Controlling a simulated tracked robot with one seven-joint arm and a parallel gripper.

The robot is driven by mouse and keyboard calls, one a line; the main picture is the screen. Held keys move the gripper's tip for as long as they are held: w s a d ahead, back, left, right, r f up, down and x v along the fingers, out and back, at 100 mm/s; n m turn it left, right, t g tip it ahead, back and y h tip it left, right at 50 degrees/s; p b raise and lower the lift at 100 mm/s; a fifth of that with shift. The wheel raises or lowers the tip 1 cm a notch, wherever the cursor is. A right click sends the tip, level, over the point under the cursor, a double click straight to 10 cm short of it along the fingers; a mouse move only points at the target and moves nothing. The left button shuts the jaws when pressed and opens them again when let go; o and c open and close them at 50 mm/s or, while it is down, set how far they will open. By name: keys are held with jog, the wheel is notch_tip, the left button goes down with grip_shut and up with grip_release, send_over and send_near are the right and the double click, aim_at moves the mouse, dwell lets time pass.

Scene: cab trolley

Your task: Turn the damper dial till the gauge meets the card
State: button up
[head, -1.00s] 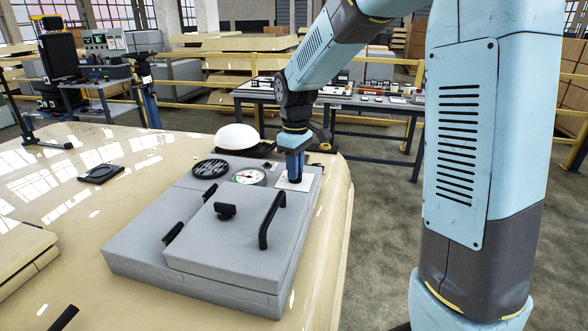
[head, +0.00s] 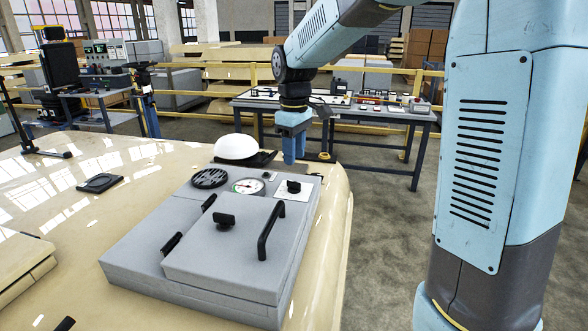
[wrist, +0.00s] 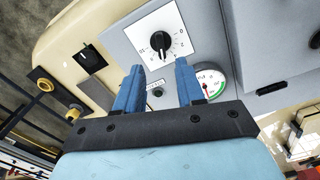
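The damper dial (head: 293,187) is a black knob on a white square plate with numbers, on the grey box top; it also shows in the wrist view (wrist: 158,43). The round white gauge (head: 248,187) sits left of it, with red and green marks visible in the wrist view (wrist: 211,82). Its exact needle reading is too small to tell. My gripper (head: 291,158) is above and behind the dial, apart from it. In the wrist view its two blue fingers (wrist: 159,66) are spread and empty. I cannot identify a card for certain; a small label (wrist: 154,86) shows between the fingers.
The grey box (head: 140,260) has a raised lid with a black handle (head: 270,232) and a black knob (head: 224,220). A round black grille (head: 209,179) and a white dome (head: 236,146) are nearby. A workbench (head: 350,108) stands behind.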

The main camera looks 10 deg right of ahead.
notch_tip(320, 180, up, 6)
jog(key=shift+f, duration=0.1)
dwell(0.4)
jog(key=s+d+m+t, duration=0.2)
jog(key=s+d+m, duration=0.3)
jog(key=s, duration=0.7)
jog(key=s+d+f+m+t, duration=0.1)
jog(key=s+d+m+t, duration=0.2)
jog(key=s+d+m, duration=0.2)
jog(key=s+d, duration=0.3)
jog(key=s, duration=0.4)
jog(key=shift+s+d+t, duration=0.2)
jog(key=shift+s+t, duration=0.1)
jog(key=shift+s, duration=0.1)
jog(key=shift+s+f, duration=0.1)
jog(key=shift+s, duration=0.05)
dwell(3.4)
